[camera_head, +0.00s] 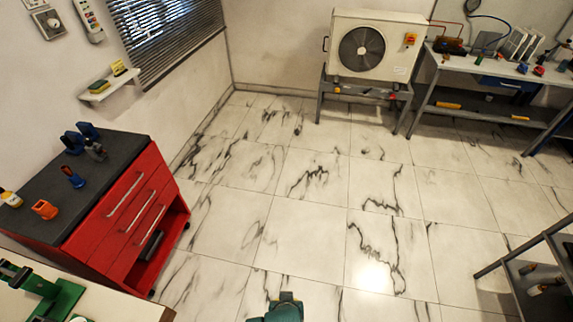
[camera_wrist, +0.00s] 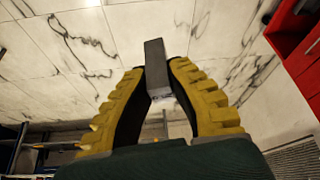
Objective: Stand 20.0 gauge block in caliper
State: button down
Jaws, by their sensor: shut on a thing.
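In the wrist view my gripper (camera_wrist: 159,80) has yellow ridged fingers shut on a grey rectangular gauge block (camera_wrist: 155,58). The block sticks out past the fingertips, over the floor. Any size marking on it cannot be read. In the head view only a teal part of my arm shows at the bottom edge, and the fingers and block are out of view. A green stand with a dark upper part (camera_head: 50,294) is on a pale bench top at the lower left. I cannot tell whether this cut-off stand holds the caliper.
A red tool cabinet (camera_head: 132,215) with a dark top bearing small tools stands at the left, close to the pale bench (camera_head: 110,304). A fan unit (camera_head: 366,47) stands at the back. A workbench (camera_head: 470,70) and a shelf rack (camera_head: 520,270) are at the right. The middle floor is clear.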

jog(key=w+p+v, duration=0.2)
jog(key=p+v, duration=0.8)
jog(key=v, duration=0.1)
jog(key=w+r+p+v, duration=0.1)
jog(key=p+v, duration=1)
jog(key=shift+w+r, duration=0.25)
jog(key=shift+r, duration=0.25)
